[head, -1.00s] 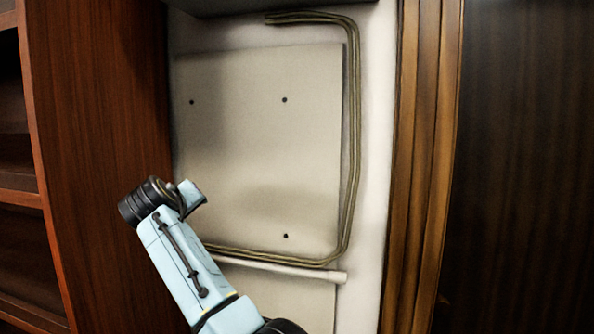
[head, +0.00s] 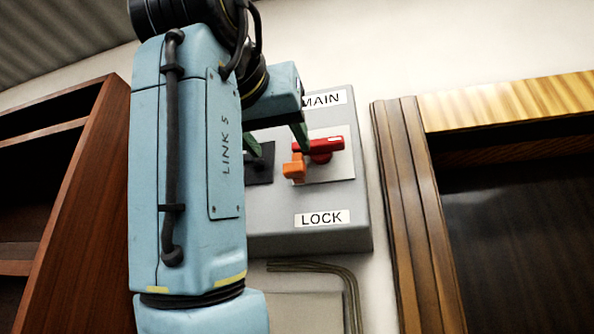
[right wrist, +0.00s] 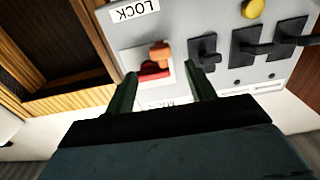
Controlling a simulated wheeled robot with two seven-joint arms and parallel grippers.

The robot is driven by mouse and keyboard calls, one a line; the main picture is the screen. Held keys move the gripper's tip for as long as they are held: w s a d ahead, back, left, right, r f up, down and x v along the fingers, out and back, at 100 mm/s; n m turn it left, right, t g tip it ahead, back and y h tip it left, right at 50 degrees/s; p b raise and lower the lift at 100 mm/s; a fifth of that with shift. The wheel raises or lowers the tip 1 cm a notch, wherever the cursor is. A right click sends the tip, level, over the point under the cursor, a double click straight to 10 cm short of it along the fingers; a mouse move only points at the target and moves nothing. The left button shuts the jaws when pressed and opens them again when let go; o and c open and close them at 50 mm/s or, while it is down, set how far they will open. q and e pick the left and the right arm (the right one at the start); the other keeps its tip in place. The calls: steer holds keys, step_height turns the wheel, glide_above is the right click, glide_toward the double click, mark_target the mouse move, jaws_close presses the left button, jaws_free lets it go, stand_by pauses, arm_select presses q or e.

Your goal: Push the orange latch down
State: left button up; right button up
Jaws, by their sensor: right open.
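The orange latch (head: 294,169) sits on a pale plate on the grey switch box (head: 345,240), against the left part of a red handle (head: 318,147). The LOCK label is below it and the MAIN label above. In the right wrist view the orange latch (right wrist: 160,52) and red handle (right wrist: 156,70) show upside down, ahead of the fingers. My right gripper (head: 278,144) is open and empty in front of the box, one green finger close above the latch; contact cannot be told. It also shows in the right wrist view (right wrist: 161,85). My left gripper is out of view.
Black switches (right wrist: 205,55) and a yellow button (right wrist: 252,9) are beside the latch on the box. A wooden frame (head: 410,200) stands to the right and a wooden shelf (head: 70,200) to the left. Bent pipes (head: 315,267) run below the box.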

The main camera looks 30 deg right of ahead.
mark_target(293, 167)
steer(key=p+x, duration=0.2)
steer(key=x, duration=0.9)
steer(key=shift+w+p, duration=0.1)
steer(key=shift+p, duration=0.3)
jaws_close()
